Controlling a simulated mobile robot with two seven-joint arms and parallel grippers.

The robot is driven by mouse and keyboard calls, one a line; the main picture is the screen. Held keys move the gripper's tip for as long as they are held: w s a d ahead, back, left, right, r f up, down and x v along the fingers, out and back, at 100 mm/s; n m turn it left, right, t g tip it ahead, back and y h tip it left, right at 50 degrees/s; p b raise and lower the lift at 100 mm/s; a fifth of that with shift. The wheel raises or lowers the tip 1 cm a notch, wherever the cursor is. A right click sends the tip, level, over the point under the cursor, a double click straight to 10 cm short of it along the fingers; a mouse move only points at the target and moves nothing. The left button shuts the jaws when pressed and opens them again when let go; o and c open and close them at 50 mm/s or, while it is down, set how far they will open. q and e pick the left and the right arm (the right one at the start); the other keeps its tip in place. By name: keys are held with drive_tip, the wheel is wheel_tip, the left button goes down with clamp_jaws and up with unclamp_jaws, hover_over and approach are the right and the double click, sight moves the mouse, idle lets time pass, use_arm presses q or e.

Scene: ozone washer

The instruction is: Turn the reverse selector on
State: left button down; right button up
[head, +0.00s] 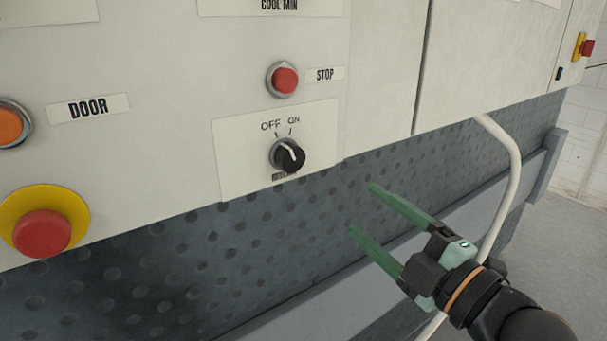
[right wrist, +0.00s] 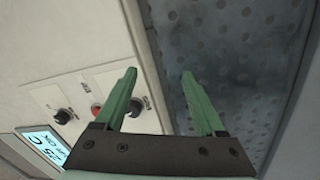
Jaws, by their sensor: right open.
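The reverse selector (head: 290,155) is a round black knob with a white pointer line on a pale plate marked OFF and ON. Its pointer leans up and left, towards the OFF side. The knob partly covers the small label under it. My right gripper (head: 364,209) is open and empty, below and to the right of the selector, apart from it. In the right wrist view, the selector (right wrist: 136,106) shows beside the left green finger, and my right gripper (right wrist: 160,74) has its fingers spread wide. My left gripper is not in view.
A red STOP button (head: 285,80) sits just above the selector. An orange DOOR button (head: 12,125) and a red emergency button (head: 42,233) on a yellow base are at left. A dark dimpled panel (head: 200,260) lies below; a white pipe (head: 515,175) runs down at right.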

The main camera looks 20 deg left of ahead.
drive_tip(key=s+a+r+n+g+y+b, duration=0.1)
drive_tip(key=s+a+r+n+g+b, duration=0.1)
drive_tip(key=s+r+n, duration=0.55)
drive_tip(key=n+t+h+p, duration=0.1)
drive_tip(key=n+h, duration=0.1)
drive_tip(key=n, duration=0.8)
approach(295, 159)
drive_tip(key=v, duration=0.2)
use_arm(q)
drive_tip(key=r+p, duration=0.1)
drive_tip(key=p, duration=0.1)
drive_tip(key=a+r+p, duration=0.1)
drive_tip(key=r+p, duration=0.2)
drive_tip(key=p, duration=0.2)
drive_tip(key=shift+s+a+r, duration=0.2)
drive_tip(key=shift+s+a, duration=0.05)
drive_tip(key=shift+s, duration=0.05)
use_arm(e)
drive_tip(key=shift+m, duration=0.25)
drive_tip(key=x, duration=1)
drive_tip(key=shift+w+a+f, duration=0.1)
drive_tip(key=shift+w+a, duration=0.15)
clamp_jaws()
